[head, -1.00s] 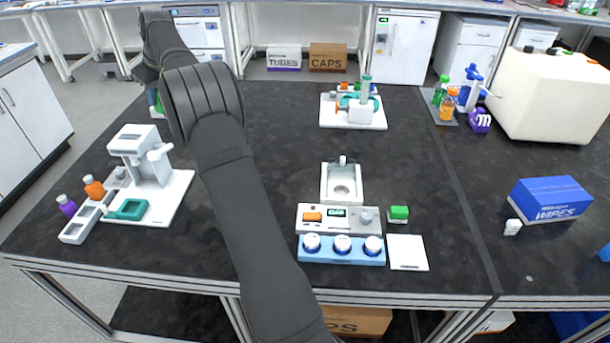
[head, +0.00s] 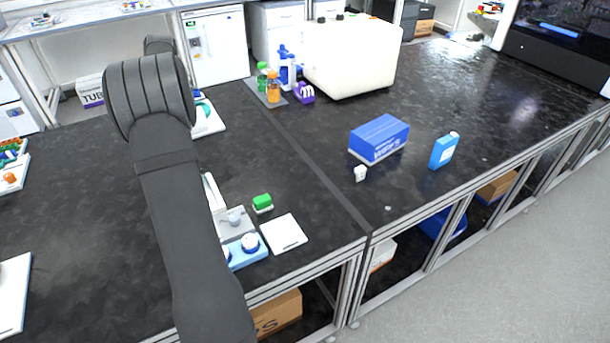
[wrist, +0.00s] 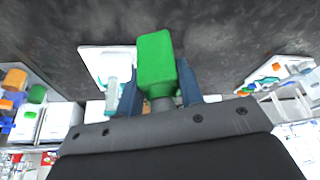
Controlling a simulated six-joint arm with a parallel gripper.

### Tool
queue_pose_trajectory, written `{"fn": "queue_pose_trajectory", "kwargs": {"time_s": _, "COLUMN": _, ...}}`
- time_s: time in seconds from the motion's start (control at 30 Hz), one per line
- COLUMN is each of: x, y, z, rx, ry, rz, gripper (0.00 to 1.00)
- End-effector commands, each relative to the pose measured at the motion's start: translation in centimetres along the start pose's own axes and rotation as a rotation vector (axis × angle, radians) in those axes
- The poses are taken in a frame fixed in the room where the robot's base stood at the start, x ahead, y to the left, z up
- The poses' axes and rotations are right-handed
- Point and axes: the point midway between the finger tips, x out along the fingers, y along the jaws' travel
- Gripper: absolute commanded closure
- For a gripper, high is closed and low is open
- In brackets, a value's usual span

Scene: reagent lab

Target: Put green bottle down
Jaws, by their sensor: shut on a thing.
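In the wrist view my gripper (wrist: 158,80) has its two blue-grey fingers on either side of a green bottle (wrist: 155,55) and is shut on it. The bottle's wide green body points away from the palm, with its dark neck end near the palm. Dark bench top (wrist: 215,40) shows beyond it; I cannot tell the bottle's height above the bench. In the head view my dark arm hides the gripper and the held bottle. Another green bottle (head: 262,76) stands beside an orange bottle (head: 273,92) on a grey mat (head: 258,92) at the back.
A blue wipes box (head: 379,137), a small white item (head: 360,173) and a blue carton (head: 443,150) stand on the right bench. A large white machine (head: 350,55) is behind. A white square plate (head: 284,233) and a green block (head: 262,203) lie near the arm. The right bench has clear room.

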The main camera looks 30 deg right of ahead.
Motion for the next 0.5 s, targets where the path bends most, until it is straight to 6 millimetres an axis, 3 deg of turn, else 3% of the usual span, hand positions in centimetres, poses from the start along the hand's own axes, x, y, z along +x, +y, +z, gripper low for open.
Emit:
{"fn": "queue_pose_trajectory", "kwargs": {"time_s": 0.03, "x": -0.4, "y": 2.8, "z": 1.5, "rx": 0.04, "ry": 0.001, "rz": 0.017, "gripper": 0.91}}
{"fn": "queue_pose_trajectory", "kwargs": {"time_s": 0.2, "x": -1.7, "y": 10.5, "z": 6.8, "rx": 0.156, "ry": 0.002, "rz": 0.067, "gripper": 0.91}}
{"fn": "queue_pose_trajectory", "kwargs": {"time_s": 0.5, "x": -4.7, "y": 22.1, "z": 18.1, "rx": 0.365, "ry": 0.003, "rz": 0.155, "gripper": 0.91}}
